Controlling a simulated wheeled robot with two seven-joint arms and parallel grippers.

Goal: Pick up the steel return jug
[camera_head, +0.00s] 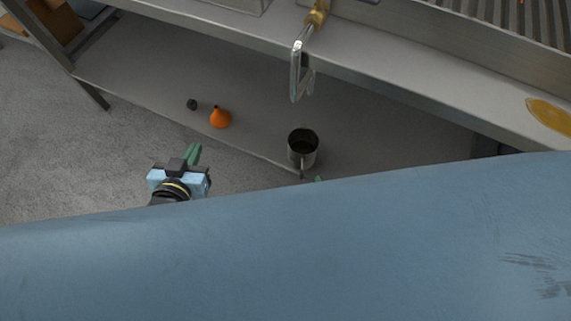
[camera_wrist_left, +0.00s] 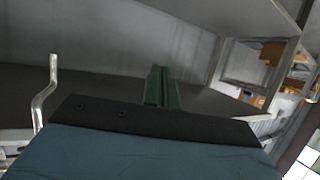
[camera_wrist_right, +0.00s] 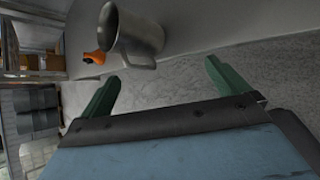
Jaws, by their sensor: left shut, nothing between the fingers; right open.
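The steel return jug (camera_head: 302,148) stands on the low shelf near its front edge in the head view, its handle toward me. In the right wrist view the jug (camera_wrist_right: 140,32) shows with its handle pointing toward my right gripper (camera_wrist_right: 160,78). That gripper is open, its green fingers apart and nothing between them, a short way from the handle. In the head view only a green tip of it shows below the jug; my blue arm hides the rest. My left gripper (camera_head: 193,154) is shut and empty, left of the jug; its closed green fingers also show in the left wrist view (camera_wrist_left: 161,86).
An orange flask (camera_head: 220,117) and a small black object (camera_head: 192,104) stand on the low shelf (camera_head: 150,90) left of the jug. A metal clamp-like piece (camera_head: 300,72) hangs from the upper edge above. A yellow patch (camera_head: 549,115) lies at the right.

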